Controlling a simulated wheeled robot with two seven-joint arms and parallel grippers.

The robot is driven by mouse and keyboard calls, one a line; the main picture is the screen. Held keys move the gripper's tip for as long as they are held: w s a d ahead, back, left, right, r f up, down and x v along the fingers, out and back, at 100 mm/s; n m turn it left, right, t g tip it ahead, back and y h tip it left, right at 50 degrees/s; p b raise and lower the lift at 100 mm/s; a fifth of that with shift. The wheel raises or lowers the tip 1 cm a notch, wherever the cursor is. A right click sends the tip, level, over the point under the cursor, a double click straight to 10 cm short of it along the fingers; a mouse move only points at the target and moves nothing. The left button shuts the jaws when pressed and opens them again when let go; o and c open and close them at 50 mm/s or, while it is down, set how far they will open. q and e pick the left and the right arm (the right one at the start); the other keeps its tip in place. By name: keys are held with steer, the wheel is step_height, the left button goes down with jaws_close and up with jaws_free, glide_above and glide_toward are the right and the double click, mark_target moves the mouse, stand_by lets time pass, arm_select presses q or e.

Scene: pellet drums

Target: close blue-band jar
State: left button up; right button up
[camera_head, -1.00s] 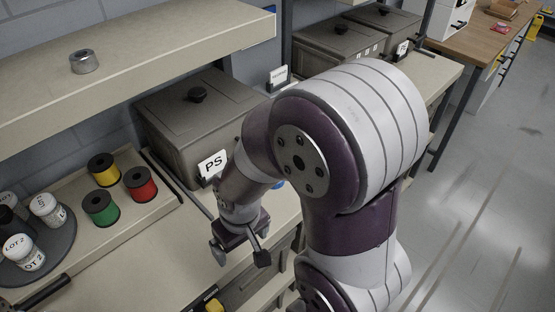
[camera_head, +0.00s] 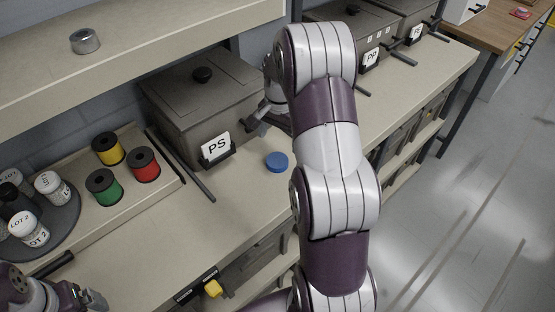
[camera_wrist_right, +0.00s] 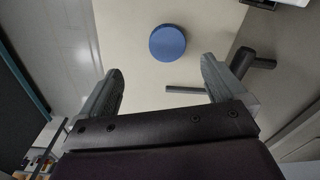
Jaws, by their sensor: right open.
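A round blue disc, which looks like a lid (camera_head: 277,162), lies flat on the bench in front of the PS drum. It also shows in the right wrist view (camera_wrist_right: 167,43), ahead of the fingers. My right gripper (camera_head: 258,124) is beside the PS drum's right side, partly hidden by my arm. In the right wrist view the gripper (camera_wrist_right: 161,68) is open and empty, apart from the disc. White jars (camera_head: 48,186) stand on a dark round turntable at the left; I cannot make out a blue band on any. Part of my left arm shows at the lower left; its jaws are unclear (camera_head: 92,299).
The grey PS drum (camera_head: 190,115) stands behind the disc, with a dark bar on the bench before it. Yellow, green and red spools (camera_head: 146,164) sit in a tray at left. A metal ring (camera_head: 85,41) lies on the upper shelf.

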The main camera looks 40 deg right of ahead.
steer(key=m, duration=0.1)
steer(key=w+r+m, duration=0.1)
steer(key=m, duration=0.1)
steer(key=r+m, duration=0.1)
steer(key=m, duration=0.1)
steer(key=shift+w+d+r, duration=0.15)
steer(key=shift+d+r, duration=0.1)
steer(key=shift+d, duration=0.1)
steer(key=shift+f, duration=0.1)
steer(key=b, duration=0.4)
glide_above(278, 161)
step_height(278, 161, down, 5)
steer(key=shift+r, duration=0.15)
steer(key=shift+d+f, duration=0.1)
steer(key=shift+f, duration=1.2)
